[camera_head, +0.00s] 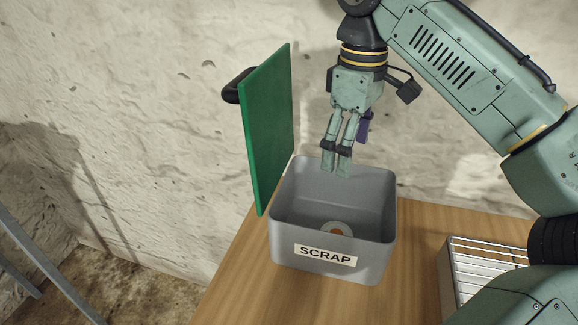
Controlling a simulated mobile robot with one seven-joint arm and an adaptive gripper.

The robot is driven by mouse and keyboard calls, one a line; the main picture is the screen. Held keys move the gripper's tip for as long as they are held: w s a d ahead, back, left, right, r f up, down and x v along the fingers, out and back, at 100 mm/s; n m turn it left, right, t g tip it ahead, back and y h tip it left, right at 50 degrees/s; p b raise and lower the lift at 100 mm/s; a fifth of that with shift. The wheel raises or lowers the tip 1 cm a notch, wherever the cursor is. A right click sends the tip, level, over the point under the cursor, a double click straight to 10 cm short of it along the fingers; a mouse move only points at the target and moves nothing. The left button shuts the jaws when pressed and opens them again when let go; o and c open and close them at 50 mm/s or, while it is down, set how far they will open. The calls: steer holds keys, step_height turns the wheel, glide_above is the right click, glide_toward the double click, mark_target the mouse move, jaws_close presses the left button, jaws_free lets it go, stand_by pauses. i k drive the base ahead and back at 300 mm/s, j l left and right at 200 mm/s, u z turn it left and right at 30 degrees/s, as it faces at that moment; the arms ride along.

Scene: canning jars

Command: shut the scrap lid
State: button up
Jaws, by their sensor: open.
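The scrap lid (268,130) is a green flat panel standing upright at the left edge of the grey scrap bin, so the bin is open. A black knob (236,86) sticks out from the lid's far left face. The scrap bin (286,240) carries a "SCRAP" label (325,255) and stands on the wooden table. A pale ring-shaped piece (337,228) with a brownish centre lies on the bin's floor. My gripper (337,168) points down over the bin's back part, right of the lid and apart from it. It is open, its fingers close together, and holds nothing.
A metal wire rack (487,250) stands on the table (232,277) to the right of the bin, partly hidden by my arm. A rough pale wall (150,90) is behind. Grey metal bars (45,265) stand at the far left, off the table.

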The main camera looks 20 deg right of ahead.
mark_target(263, 93)
steer(key=k+j, duration=0.3)
steer(key=k, duration=0.15)
steer(key=k+j, duration=0.35)
steer(key=k, duration=0.1)
